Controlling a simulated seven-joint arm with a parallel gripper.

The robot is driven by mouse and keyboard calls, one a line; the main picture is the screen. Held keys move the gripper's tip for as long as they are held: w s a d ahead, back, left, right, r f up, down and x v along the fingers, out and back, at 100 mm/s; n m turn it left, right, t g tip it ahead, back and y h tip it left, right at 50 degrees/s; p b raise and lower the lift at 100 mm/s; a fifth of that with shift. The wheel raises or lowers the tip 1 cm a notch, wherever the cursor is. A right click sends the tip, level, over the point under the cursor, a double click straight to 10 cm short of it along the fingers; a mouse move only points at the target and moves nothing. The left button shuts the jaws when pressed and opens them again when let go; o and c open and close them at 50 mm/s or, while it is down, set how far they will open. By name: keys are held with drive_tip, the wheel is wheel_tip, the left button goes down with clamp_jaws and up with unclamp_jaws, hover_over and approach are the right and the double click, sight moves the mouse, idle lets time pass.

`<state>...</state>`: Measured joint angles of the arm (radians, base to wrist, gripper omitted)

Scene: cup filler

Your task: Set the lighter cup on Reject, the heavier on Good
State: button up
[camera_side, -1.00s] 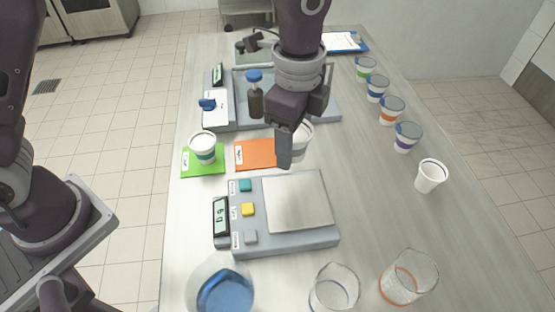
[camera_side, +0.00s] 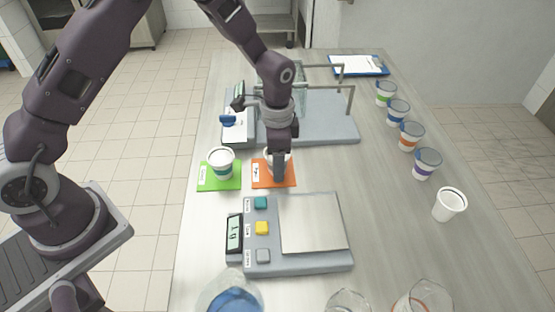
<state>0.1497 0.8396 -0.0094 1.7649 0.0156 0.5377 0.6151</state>
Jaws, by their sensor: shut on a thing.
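My gripper (camera_side: 279,170) is shut on a second white cup (camera_side: 270,155) over the orange mat (camera_side: 287,180). The fingers hide much of this cup, and I cannot tell whether its base touches the mat. The small labels on both mats are too small to read. The near scale (camera_side: 300,262) has an empty metal plate, three buttons and a lit display (camera_side: 234,233) that I cannot read surely.
A white cup (camera_side: 449,204) and several banded cups (camera_side: 426,163) line the right side. Glass beakers (camera_side: 424,298) and a jug of blue liquid (camera_side: 232,298) stand at the near edge. Behind my gripper is a glass-framed balance (camera_side: 325,130); a clipboard (camera_side: 359,66) lies far back.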

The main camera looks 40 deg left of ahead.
drive_tip(key=o, duration=1.6)
drive_tip(key=shift+f, duration=0.1)
drive_tip(key=shift+c, duration=0.2)
wheel_tip(320, 180, up, 12)
drive_tip(key=shift+r, duration=0.2)
drive_tip(key=s+a+r+n+t, duration=0.25)
drive_tip(key=s+r, duration=0.35)
drive_tip(key=r, duration=0.4)
drive_tip(key=s+a+r+n+t, duration=0.1)
drive_tip(key=s+a+r+n, duration=0.1)
drive_tip(key=s, duration=0.8)
drive_tip(key=s+a+r+n+t, duration=0.2)
drive_tip(key=s+n, duration=0.2)
drive_tip(key=s, duration=0.5)
drive_tip(key=shift+s+r, duration=0.2)
drive_tip(key=shift+s, duration=0.15)
drive_tip(key=shift+n, duration=0.25)
